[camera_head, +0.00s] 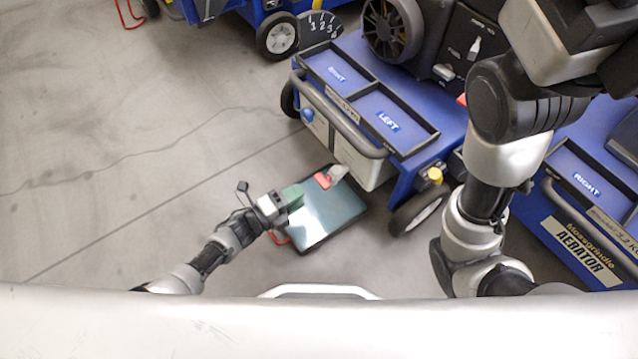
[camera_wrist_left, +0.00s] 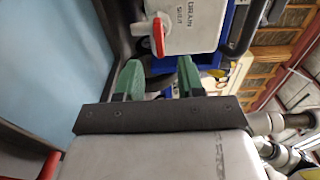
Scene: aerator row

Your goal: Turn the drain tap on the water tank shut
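The water tank (camera_head: 363,172) is a pale grey box on the side of a blue cart, low near the floor. Its drain tap (camera_head: 323,181) has a red lever and a pale body. In the left wrist view the red lever (camera_wrist_left: 158,37) stands out in front of the tank face (camera_wrist_left: 195,28), beside a printed drain label. My left gripper (camera_head: 291,196) has green fingers and is just left of the tap, apart from it. In the left wrist view its two fingers (camera_wrist_left: 160,82) are spread with nothing between them. My right gripper is not visible.
A shallow dark-rimmed tray (camera_head: 330,216) with a pale blue surface lies on the floor below the tap. The blue cart (camera_head: 440,150) has a grey handle rail and a wheel (camera_head: 418,212) close by. The floor on the left (camera_head: 120,150) is clear.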

